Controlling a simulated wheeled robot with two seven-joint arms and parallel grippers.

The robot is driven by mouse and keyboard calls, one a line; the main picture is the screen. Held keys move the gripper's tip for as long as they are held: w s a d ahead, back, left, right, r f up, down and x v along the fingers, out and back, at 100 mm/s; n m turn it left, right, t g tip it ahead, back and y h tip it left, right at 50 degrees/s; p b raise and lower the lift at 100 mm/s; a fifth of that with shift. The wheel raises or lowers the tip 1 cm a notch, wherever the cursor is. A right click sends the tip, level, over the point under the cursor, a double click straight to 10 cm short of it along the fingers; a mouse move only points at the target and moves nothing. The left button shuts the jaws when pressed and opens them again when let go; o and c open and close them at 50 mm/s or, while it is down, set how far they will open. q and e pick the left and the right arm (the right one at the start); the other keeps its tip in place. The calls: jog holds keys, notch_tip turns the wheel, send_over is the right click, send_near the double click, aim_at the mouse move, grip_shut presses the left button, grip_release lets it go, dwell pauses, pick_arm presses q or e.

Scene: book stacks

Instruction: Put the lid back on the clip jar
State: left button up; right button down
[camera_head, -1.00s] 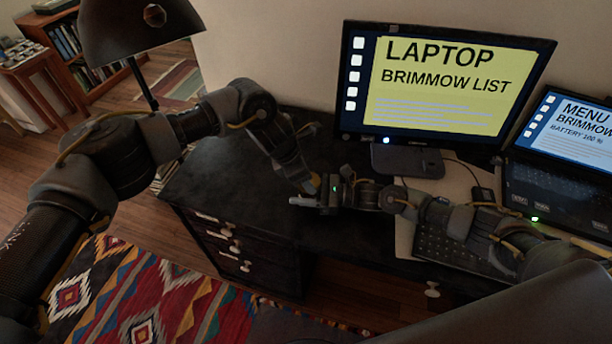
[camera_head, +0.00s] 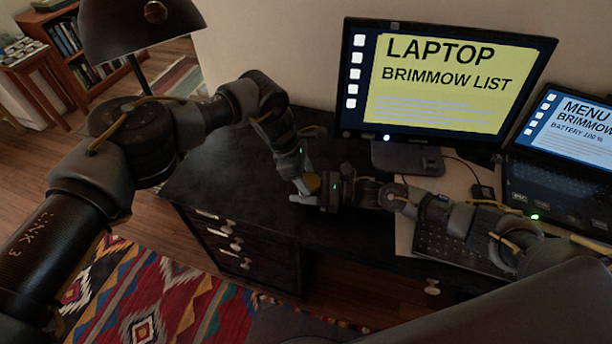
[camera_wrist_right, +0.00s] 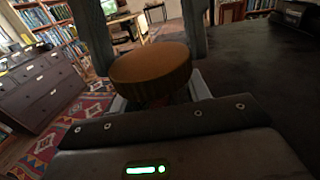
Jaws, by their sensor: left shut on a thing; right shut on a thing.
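The lid (camera_head: 313,182), a brown-orange round disc, is at the tips of my left gripper (camera_head: 309,186), which comes down from above and is shut on it. In the right wrist view the lid (camera_wrist_right: 150,68) lies between two dark upright fingers, directly over the clip jar (camera_wrist_right: 160,99). Only a small reddish part of the jar shows under the lid. My right gripper (camera_wrist_right: 160,98) is shut on the jar, its pale fingers on both sides; it also shows in the head view (camera_head: 307,199). I cannot tell whether the lid is seated on the jar.
The dark desk (camera_head: 215,180) is clear to the left of the grippers. A monitor (camera_head: 440,85) stands behind, with a keyboard (camera_head: 455,245) and a laptop (camera_head: 560,165) to the right. A lamp (camera_head: 140,30) hangs at the upper left. A patterned rug (camera_head: 170,300) lies below.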

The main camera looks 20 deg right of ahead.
pick_arm(q)
jog(key=shift+d+m+g, duration=0.1)
jog(key=shift+m+g, duration=0.2)
jog(key=shift+m, duration=0.6)
jog(key=o, duration=1)
jog(key=shift+c, duration=0.2)
jog(key=shift+r, duration=0.15)
jog(key=shift+r, duration=2.2)
jog(key=o, duration=0.5)
